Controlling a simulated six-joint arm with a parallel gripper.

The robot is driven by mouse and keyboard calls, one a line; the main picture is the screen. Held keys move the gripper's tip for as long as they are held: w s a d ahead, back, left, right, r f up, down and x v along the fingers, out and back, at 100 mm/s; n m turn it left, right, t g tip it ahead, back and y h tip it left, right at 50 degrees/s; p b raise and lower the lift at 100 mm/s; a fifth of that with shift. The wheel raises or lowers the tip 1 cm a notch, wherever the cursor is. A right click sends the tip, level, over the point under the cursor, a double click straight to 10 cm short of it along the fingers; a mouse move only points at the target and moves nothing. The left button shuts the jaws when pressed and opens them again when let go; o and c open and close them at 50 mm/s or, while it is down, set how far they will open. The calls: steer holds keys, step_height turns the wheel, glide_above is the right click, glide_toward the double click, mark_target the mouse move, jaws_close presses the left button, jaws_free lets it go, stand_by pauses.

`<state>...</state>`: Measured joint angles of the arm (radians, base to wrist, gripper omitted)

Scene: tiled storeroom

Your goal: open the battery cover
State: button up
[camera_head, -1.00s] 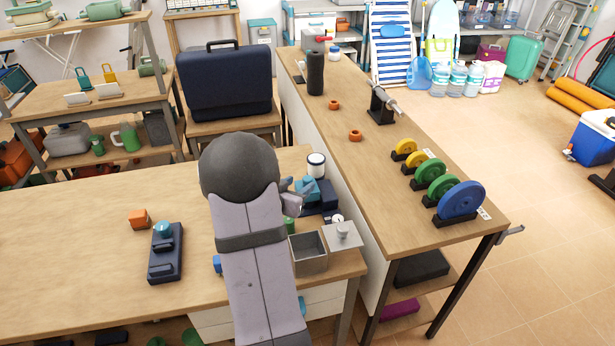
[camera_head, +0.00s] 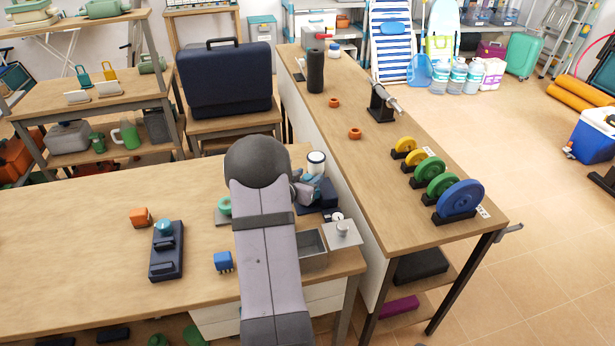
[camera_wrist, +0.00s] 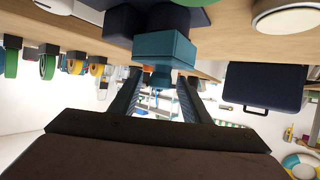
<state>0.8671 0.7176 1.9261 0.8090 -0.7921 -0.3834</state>
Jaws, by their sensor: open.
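A teal block with a narrower knob (camera_wrist: 163,50) sits against a dark navy body in the wrist view, which shows the scene upside down. In the head view, the navy device (camera_head: 318,208) stands at the right end of the near bench, with a bit of teal (camera_head: 325,184) partly hidden by my gripper. I cannot tell for sure which part is the battery cover. My gripper (camera_wrist: 160,80) is open, its fingers pointing at the knob, one to each side in the picture. I cannot tell whether they touch it. The head view shows my gripper (camera_head: 304,189) beside the device.
A white-topped jar (camera_head: 316,163) stands just behind the device. A grey open box (camera_head: 313,262) is in front. A blue block (camera_head: 223,262), an orange cube (camera_head: 141,217) and a navy holder (camera_head: 167,268) lie left. The middle left of the bench is clear.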

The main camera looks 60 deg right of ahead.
jaws_close()
steer(key=s+a, duration=0.5)
steer(key=shift+s+a+b, duration=0.2)
steer(key=shift+s+b, duration=0.05)
steer(key=shift+b, duration=0.1)
jaws_free()
steer(key=shift+w, duration=0.1)
steer(key=v, duration=0.7)
steer(key=shift+r, duration=0.15)
stand_by(0.3)
